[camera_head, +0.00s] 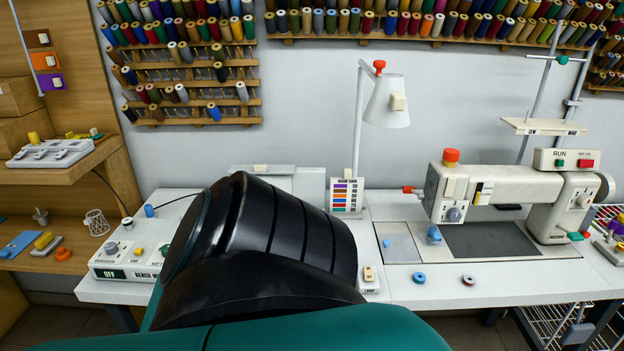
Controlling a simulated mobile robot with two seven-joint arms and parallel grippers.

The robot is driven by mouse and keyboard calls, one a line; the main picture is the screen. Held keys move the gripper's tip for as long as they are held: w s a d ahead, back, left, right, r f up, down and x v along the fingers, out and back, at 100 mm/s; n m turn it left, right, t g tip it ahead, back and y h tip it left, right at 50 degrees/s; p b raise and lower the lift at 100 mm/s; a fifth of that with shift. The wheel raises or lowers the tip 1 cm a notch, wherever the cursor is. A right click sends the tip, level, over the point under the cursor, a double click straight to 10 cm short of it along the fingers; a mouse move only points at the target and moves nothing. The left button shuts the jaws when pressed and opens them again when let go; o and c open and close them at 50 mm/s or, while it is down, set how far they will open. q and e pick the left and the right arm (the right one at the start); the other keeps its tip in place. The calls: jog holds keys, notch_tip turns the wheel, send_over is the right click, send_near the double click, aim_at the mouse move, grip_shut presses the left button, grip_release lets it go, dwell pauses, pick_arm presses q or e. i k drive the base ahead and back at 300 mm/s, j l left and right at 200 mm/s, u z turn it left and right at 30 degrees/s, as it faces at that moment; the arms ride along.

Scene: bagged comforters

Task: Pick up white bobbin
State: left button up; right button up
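No clearly white bobbin stands out in the head view. Two small bobbins lie on the white sewing table (540,280) in front of the sewing machine (500,190). One is a blue bobbin (419,278). The other is a small pale-rimmed bobbin (468,280) with a dark and reddish middle, too small to tell its colour surely. My own black and teal arm fills the lower middle of the view and hides part of the table. Neither gripper shows.
A white lamp (388,102) stands at the table's back, near a colour chart card (346,195). A control box (128,258) sits at the table's left end. Spool racks (190,75) hang on the wall. A wooden shelf (60,176) stands at left. The table's front right is mostly clear.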

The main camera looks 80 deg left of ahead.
aim_at(130, 222)
jog(key=u, duration=3.75)
